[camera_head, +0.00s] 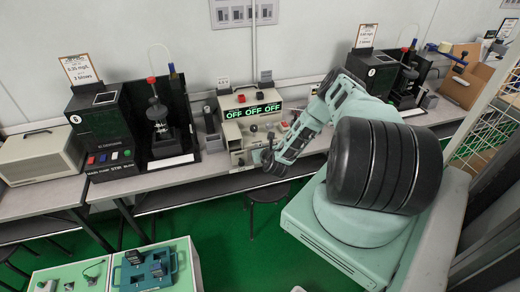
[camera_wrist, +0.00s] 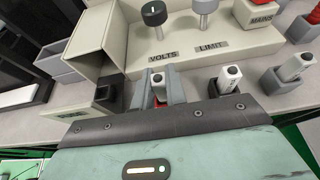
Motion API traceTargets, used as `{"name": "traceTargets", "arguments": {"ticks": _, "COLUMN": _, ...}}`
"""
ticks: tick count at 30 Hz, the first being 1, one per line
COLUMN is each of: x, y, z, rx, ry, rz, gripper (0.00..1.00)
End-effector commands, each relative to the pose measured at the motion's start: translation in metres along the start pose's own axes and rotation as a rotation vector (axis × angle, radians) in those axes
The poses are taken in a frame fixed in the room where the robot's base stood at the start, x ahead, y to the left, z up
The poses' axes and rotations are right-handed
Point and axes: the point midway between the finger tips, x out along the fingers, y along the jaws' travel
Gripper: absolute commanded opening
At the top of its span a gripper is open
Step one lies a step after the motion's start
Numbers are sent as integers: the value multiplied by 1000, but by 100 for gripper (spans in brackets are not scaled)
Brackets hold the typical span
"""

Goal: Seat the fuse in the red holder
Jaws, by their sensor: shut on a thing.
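My gripper (camera_wrist: 159,88) reaches down at the bench in front of the power supply panel. Its two grey fingers are shut on a small pale fuse (camera_wrist: 158,79), which stands roughly upright between them. A bit of red, seemingly the red holder (camera_wrist: 158,103), shows just below the fuse between the fingers. The fingers and wrist hide most of it, so I cannot tell how deep the fuse sits. In the head view my gripper (camera_head: 268,160) is small and the fuse cannot be made out.
Another pale fuse (camera_wrist: 229,74) stands in a dark holder to the right, and one more (camera_wrist: 294,66) in a grey holder beyond it. The power supply (camera_head: 252,113) with OFF displays rises close behind. A beige open box (camera_wrist: 100,50) and a black block (camera_wrist: 105,92) are at left.

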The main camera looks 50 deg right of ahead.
Motion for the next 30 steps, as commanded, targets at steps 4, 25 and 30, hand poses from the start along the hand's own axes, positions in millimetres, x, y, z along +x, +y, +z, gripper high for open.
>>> {"name": "traceTargets", "arguments": {"ticks": 4, "x": 3, "y": 0, "z": -7, "rx": -1, "ry": 0, "rz": 0, "gripper": 0}}
{"name": "traceTargets", "arguments": {"ticks": 25, "x": 4, "y": 0, "z": -9, "rx": -1, "ry": 0, "rz": 1, "gripper": 35}}
{"name": "traceTargets", "arguments": {"ticks": 30, "x": -5, "y": 0, "z": -8, "rx": -1, "ry": 1, "rz": 2, "gripper": 35}}
